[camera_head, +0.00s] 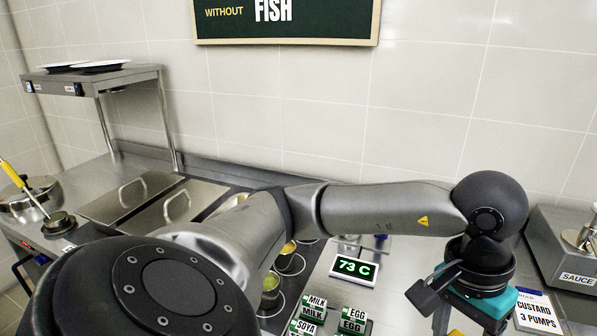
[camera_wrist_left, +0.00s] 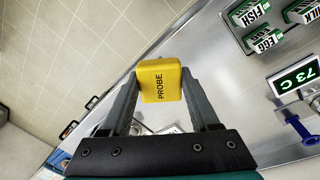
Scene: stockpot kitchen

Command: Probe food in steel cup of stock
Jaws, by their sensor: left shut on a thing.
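My left gripper (camera_wrist_left: 160,82) is shut on a yellow probe (camera_wrist_left: 160,80) marked PROBE, held between its fingertips in the left wrist view. In the head view this gripper (camera_head: 470,322) points down at the lower right, and its fingertips run near the bottom edge. The probe's tip is hidden in both views. Steel cups with yellow and green contents, one at the back (camera_head: 290,262) and one in front (camera_head: 270,290), sit in the counter left of the display, partly hidden by my arm. I cannot tell which holds stock. My right gripper is not in view.
A display (camera_head: 354,267) reads 73 C, and it also shows in the left wrist view (camera_wrist_left: 296,78). MILK, SOYA and EGG signs (camera_head: 352,322) stand before it. A SAUCE box (camera_head: 570,250) is at right. A pot (camera_head: 28,198) and ladle (camera_head: 22,180) are at left.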

